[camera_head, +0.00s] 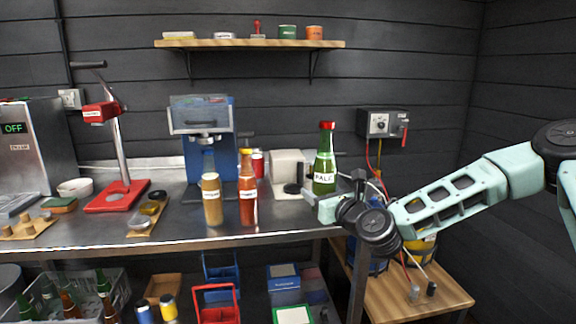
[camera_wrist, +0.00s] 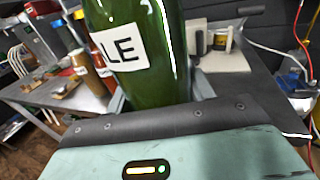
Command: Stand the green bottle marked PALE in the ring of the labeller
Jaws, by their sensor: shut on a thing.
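The green bottle marked PALE (camera_head: 325,160), with a red cap and white label, is upright in my gripper (camera_head: 333,200), near the right end of the steel bench. In the wrist view the green bottle (camera_wrist: 142,85) fills the upper middle, its label showing "LE", and my gripper (camera_wrist: 160,103) is shut around its lower part. The cream machine (camera_head: 290,165) just left of the bottle looks like the labeller, with a dark round part (camera_head: 291,188) low at its front. It also shows in the wrist view (camera_wrist: 222,62). Whether the bottle's base touches anything is hidden.
A tan bottle (camera_head: 212,205) and an amber bottle (camera_head: 248,195) stand left of the cream machine, near the bench's front edge. Behind them is a blue machine (camera_head: 211,150). A grey control box (camera_head: 382,124) with cables hangs on the wall at right. A wooden shelf (camera_head: 250,44) is above.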

